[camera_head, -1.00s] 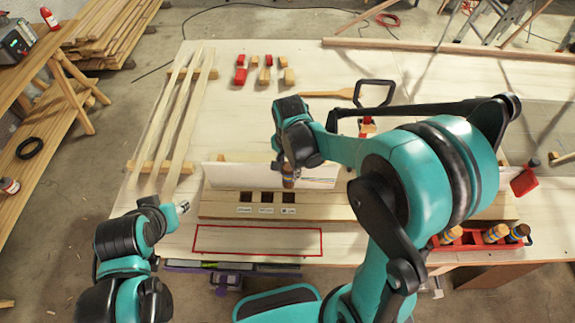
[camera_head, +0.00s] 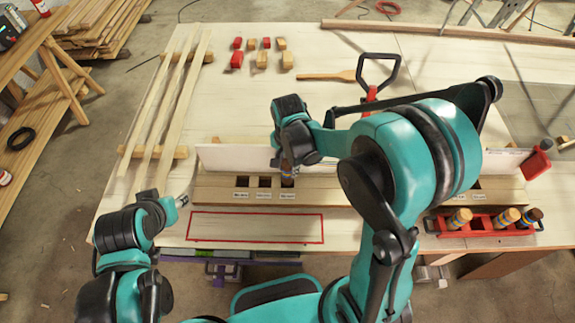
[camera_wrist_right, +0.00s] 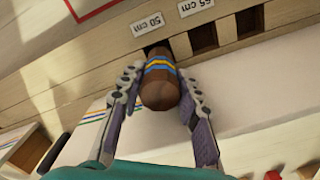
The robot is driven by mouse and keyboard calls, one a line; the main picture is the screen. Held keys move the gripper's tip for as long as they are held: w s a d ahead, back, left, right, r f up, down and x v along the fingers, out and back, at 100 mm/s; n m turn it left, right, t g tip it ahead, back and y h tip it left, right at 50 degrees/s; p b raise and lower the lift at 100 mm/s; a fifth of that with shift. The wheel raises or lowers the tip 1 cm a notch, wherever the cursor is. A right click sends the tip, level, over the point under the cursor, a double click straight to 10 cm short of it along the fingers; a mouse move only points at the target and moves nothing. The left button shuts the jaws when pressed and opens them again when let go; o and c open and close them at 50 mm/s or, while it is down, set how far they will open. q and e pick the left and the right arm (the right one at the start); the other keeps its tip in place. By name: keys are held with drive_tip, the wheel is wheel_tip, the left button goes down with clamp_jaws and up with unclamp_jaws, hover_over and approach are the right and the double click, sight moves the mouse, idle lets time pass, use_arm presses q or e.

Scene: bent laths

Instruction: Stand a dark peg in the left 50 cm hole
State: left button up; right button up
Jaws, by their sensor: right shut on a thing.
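My right gripper (camera_head: 287,166) is shut on a dark brown peg (camera_wrist_right: 160,92) with blue and yellow bands. The peg also shows below the fingers in the head view (camera_head: 288,180). It is at the hole beside the "50 cm" label (camera_wrist_right: 147,24), the rightmost of three holes in the left part of the wooden board (camera_head: 225,194) in the head view. Its far end is hidden, so I cannot tell how deep it sits, if at all. My left gripper (camera_head: 183,201) is left of the board, apart from it; its jaws are too small to read.
A white panel (camera_head: 235,157) stands behind the holes. A red tray (camera_head: 482,226) with several banded pegs is at the right front. Laths (camera_head: 165,110) lie at the left, and red and wooden blocks (camera_head: 262,60) at the back. A red-outlined area (camera_head: 255,227) in front is empty.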

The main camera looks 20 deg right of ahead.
drive_tip(key=shift+f+b, duration=1.3)
drive_tip(key=shift+f, duration=0.15)
drive_tip(key=o, duration=1.3)
drive_tip(key=shift+r+p, duration=3.4)
drive_tip(key=shift+r, duration=1.15)
